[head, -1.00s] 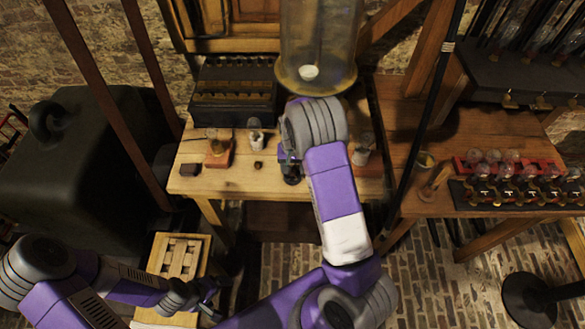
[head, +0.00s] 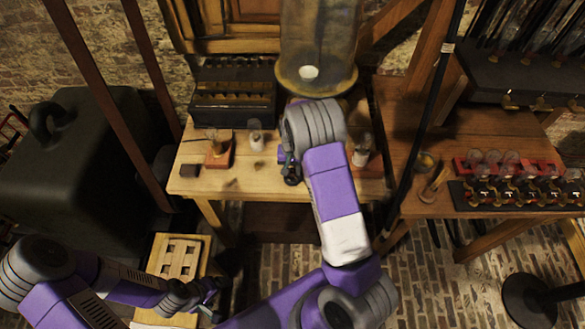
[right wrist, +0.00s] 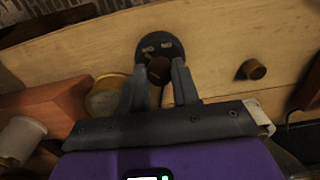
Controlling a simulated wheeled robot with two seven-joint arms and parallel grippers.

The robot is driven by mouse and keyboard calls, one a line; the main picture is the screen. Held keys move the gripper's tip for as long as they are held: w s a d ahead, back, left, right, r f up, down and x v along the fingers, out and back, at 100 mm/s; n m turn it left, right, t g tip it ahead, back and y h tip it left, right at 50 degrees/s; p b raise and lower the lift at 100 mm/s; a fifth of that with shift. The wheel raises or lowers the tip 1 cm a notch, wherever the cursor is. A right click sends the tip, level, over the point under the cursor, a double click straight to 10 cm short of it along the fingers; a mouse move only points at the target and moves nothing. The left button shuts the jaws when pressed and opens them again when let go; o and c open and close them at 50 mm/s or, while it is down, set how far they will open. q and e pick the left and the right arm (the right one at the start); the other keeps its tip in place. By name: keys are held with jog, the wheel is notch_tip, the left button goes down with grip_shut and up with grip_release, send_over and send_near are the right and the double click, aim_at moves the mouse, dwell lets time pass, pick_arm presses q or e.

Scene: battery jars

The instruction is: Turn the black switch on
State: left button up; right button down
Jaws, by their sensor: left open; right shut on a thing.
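The black switch (right wrist: 172,42) shows in the right wrist view as a round black base with a dark knob (right wrist: 158,70) at its near side. It lies on the wooden table. In the head view the switch (head: 291,173) is small and partly covered by my right arm. My right gripper (right wrist: 160,82) is shut on the knob, one finger on each side. In the head view its jaws are mostly hidden behind its own wrist. My left gripper (head: 212,298) is low at the left, open and away from the table.
The wooden table (head: 225,187) also bears a small lamp on a red base (head: 218,155), a white jar (head: 256,138) and a glass dome (head: 318,45). A brown knob (right wrist: 252,70) is right of the switch in the right wrist view.

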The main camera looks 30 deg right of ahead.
jog(key=m+p, duration=0.1)
jog(key=m, duration=0.3)
jog(key=shift+r, duration=0.1)
jog(key=m+p, duration=0.1)
jog(key=m, duration=0.3)
jog(key=shift+m, duration=0.3)
jog(key=m+p, duration=0.1)
jog(key=m, duration=0.3)
jog(key=shift+m+p, duration=0.3)
jog(key=shift+p, duration=0.1)
jog(key=m+p, duration=0.1)
jog(key=m, duration=0.3)
jog(key=shift+m, duration=0.4)
jog(key=c, duration=0.8)
grip_release()
